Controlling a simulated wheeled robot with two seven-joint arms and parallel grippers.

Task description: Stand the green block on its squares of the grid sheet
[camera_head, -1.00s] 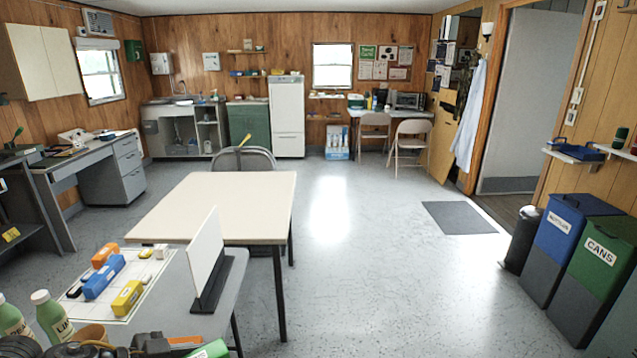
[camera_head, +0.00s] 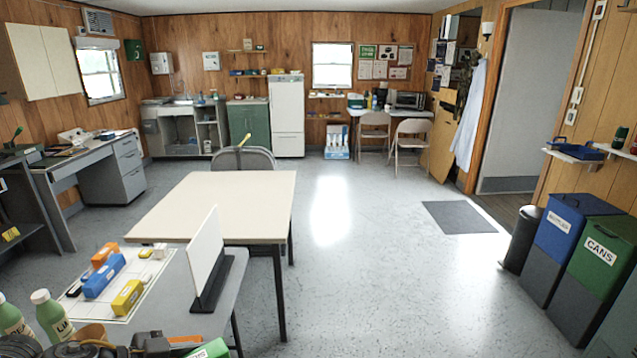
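The grid sheet (camera_head: 152,284) lies on the small grey table at the lower left. On it stand an orange block (camera_head: 105,255), a blue block (camera_head: 104,277) and a yellow block (camera_head: 128,298), with small black, white and yellow pieces around them. A green object with white marks (camera_head: 210,349) is cut off by the bottom edge, right of the sheet; it may be the green block, but I cannot tell for sure. No green block shows on the sheet. Neither of my grippers can be made out.
An upright white panel in a dark foot (camera_head: 207,260) stands right of the sheet. Dark items, a tan cup (camera_head: 92,333) and an orange item crowd the bottom edge. A cream table (camera_head: 220,205) stands behind.

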